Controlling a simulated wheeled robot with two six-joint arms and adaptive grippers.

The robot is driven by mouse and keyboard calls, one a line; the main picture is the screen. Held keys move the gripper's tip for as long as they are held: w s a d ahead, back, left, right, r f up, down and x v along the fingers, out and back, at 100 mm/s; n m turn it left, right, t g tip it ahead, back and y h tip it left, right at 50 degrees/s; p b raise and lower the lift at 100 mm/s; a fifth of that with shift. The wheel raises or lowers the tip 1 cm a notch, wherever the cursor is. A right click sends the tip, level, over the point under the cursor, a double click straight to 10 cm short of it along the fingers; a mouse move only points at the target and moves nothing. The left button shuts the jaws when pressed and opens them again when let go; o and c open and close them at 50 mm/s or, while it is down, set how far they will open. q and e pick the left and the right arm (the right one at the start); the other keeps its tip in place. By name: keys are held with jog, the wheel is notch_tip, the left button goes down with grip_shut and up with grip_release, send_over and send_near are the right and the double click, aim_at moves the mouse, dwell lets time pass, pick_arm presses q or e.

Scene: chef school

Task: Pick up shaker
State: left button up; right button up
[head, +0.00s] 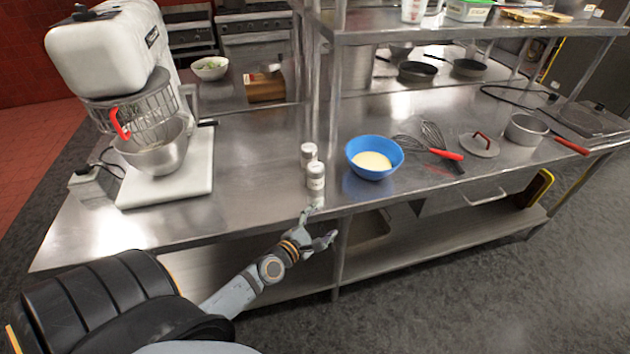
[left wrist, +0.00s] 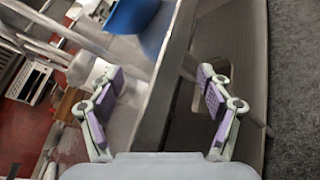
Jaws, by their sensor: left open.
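Two white shakers stand upright near the front edge of the steel counter. The nearer shaker (head: 316,181) is just in front of the farther shaker (head: 309,154), partly overlapping it. My left gripper (head: 325,221) is open and empty, just off the counter's front edge, close to the nearer shaker and lower in the picture. In the left wrist view, the fingers of my left gripper (left wrist: 160,84) are spread apart with nothing held between them. A whitish shape behind the left finger there may be a shaker, but it is mostly hidden. My right gripper is out of view.
A blue bowl (head: 374,157) with pale contents stands right of the shakers; it also shows in the left wrist view (left wrist: 133,16). Whisks (head: 432,136) lie farther right. A stand mixer (head: 115,60) occupies the left. A shelf post (head: 335,90) rises behind the shakers.

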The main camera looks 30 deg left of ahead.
aim_at(312, 181)
pick_arm(q)
jog(key=a+r+n+y, duration=0.1)
jog(key=a+n, duration=0.1)
jog(key=n, duration=0.2)
jog(key=a+r+n+t+y, duration=0.1)
jog(key=a+r+n+y, duration=0.1)
jog(key=n, duration=0.2)
jog(key=a+r+n+y, duration=0.1)
jog(key=a+r+n, duration=0.1)
jog(key=a+n, duration=0.1)
jog(key=shift+w+a+n+y, duration=0.1)
jog(key=shift+w+n+y, duration=0.2)
jog(key=shift+n, duration=0.1)
jog(key=shift+a+r+n+y, duration=0.15)
jog(key=shift+a+n+y, duration=0.15)
jog(key=shift+n, duration=0.3)
jog(key=x, duration=0.5)
jog(key=shift+w+a, duration=0.15)
jog(key=shift+w, duration=0.4)
jog(key=x, duration=0.4)
jog(key=shift+w+f, duration=0.25)
jog(key=shift+f, duration=0.1)
jog(key=shift+s, duration=0.1)
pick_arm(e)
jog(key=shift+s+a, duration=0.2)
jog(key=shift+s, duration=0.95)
